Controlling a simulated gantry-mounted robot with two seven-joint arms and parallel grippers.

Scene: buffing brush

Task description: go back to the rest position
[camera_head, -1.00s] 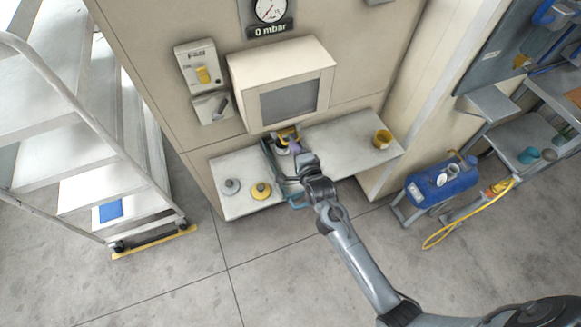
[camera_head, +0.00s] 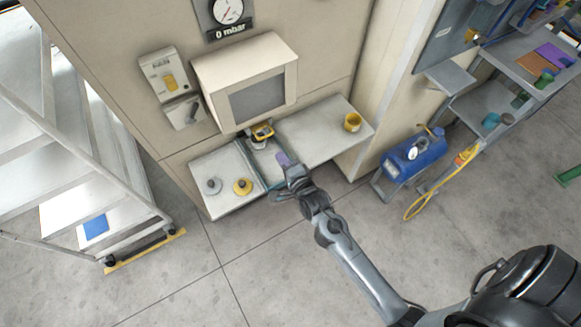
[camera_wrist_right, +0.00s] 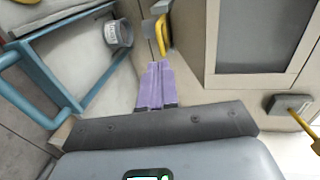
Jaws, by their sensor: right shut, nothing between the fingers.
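My right gripper (camera_head: 284,160) has purple fingers and hangs over the front edge of the white ledge. In the right wrist view its fingers (camera_wrist_right: 155,86) are together with nothing between them. A yellow-and-dark tool (camera_head: 262,132) sits at the back of the teal-edged tray, beyond the fingers and apart from them. In the right wrist view a yellow handle (camera_wrist_right: 163,34) shows past the fingertips, with a pale round part (camera_wrist_right: 118,34) to its left. My left gripper is not in view.
The ledge (camera_head: 318,132) also bears a yellow cup (camera_head: 352,122), a yellow disc (camera_head: 242,187) and a grey disc (camera_head: 213,186). A boxy cabinet with a dark window (camera_head: 257,102) overhangs it. Metal stairs (camera_head: 85,160) stand left, a blue tank (camera_head: 413,155) right. The floor in front is clear.

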